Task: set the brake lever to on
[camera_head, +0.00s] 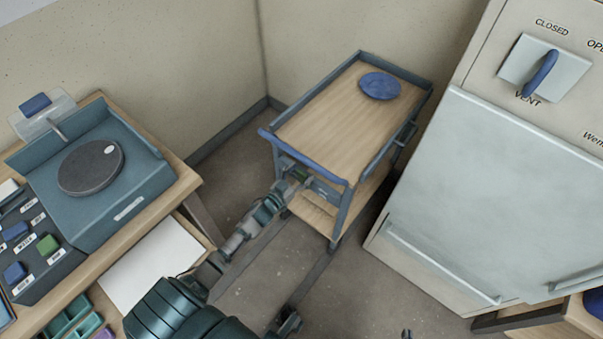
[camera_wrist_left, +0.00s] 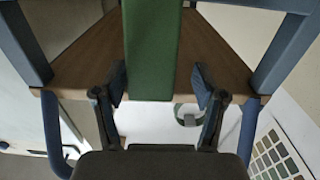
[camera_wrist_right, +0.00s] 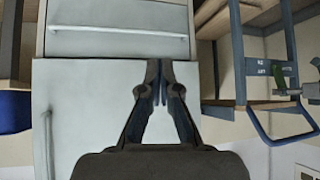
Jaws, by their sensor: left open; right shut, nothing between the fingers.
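The cart (camera_head: 345,110) stands in the middle of the head view, with a blue push handle and a brake panel on its near end. The green brake lever (camera_head: 301,173) is small there and partly hidden by my left gripper (camera_head: 293,183). In the left wrist view the green lever (camera_wrist_left: 152,50) is large and lies between the open fingers of my left gripper (camera_wrist_left: 160,85); contact cannot be told. The right wrist view also shows the lever (camera_wrist_right: 279,78) beside small labels too blurred to read surely. My right gripper (camera_wrist_right: 160,68) is shut and empty, away from the cart.
A blue disc (camera_head: 380,86) lies on the cart top. A large pale cabinet (camera_head: 490,190) with a vent knob (camera_head: 541,75) stands right of the cart. A bench with a turntable (camera_head: 90,168) is at the left. Bare floor (camera_head: 235,145) shows left of the cart.

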